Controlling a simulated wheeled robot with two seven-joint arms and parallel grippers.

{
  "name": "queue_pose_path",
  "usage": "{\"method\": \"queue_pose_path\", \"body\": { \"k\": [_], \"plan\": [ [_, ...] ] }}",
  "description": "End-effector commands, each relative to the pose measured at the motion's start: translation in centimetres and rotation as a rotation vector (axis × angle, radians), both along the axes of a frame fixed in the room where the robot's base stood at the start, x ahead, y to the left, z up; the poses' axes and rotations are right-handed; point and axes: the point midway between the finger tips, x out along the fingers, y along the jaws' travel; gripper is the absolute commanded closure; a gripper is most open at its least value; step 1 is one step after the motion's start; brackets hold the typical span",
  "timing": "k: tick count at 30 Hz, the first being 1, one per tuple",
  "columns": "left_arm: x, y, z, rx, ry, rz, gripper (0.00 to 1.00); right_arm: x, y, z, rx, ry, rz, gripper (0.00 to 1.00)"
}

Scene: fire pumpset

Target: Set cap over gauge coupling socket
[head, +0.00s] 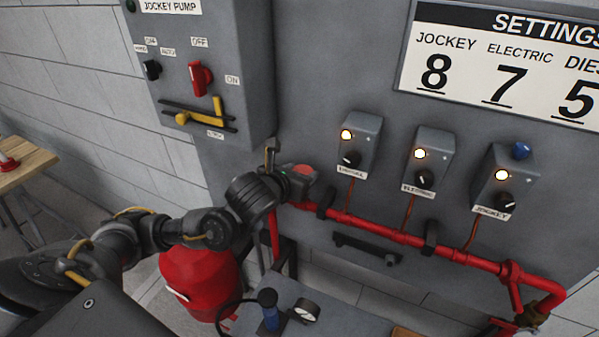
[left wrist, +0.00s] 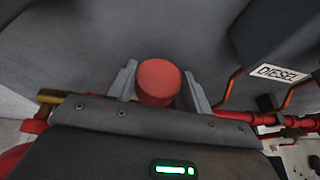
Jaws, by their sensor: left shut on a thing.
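My left gripper (head: 290,180) is in front of the grey panel, near the left end of the red pipe. It is shut on a round red cap (head: 304,170). The left wrist view shows the red cap (left wrist: 158,80) between the two grey fingers, its round face visible. A brass fitting (left wrist: 50,97) shows at the left of the wrist view, apart from the cap. I cannot tell for sure which part is the gauge coupling socket. My right gripper is not in view.
A red pipe (head: 400,237) runs along the panel below three small control boxes (head: 427,160). The jockey pump box (head: 225,60) stands out at upper left. Below are a red tank (head: 200,280), a blue-handled part (head: 268,308) and a dial gauge (head: 305,311).

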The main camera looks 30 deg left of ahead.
Motion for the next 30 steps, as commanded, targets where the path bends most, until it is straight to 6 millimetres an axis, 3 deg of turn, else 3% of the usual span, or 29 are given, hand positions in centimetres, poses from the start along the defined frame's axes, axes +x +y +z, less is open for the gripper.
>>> {"method": "queue_pose_path", "body": {
  "k": [30],
  "plan": [
    [0.01,0.01,-1.08,-0.001,-0.001,0.0,0.76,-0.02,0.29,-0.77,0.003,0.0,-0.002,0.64]
  ]
}}
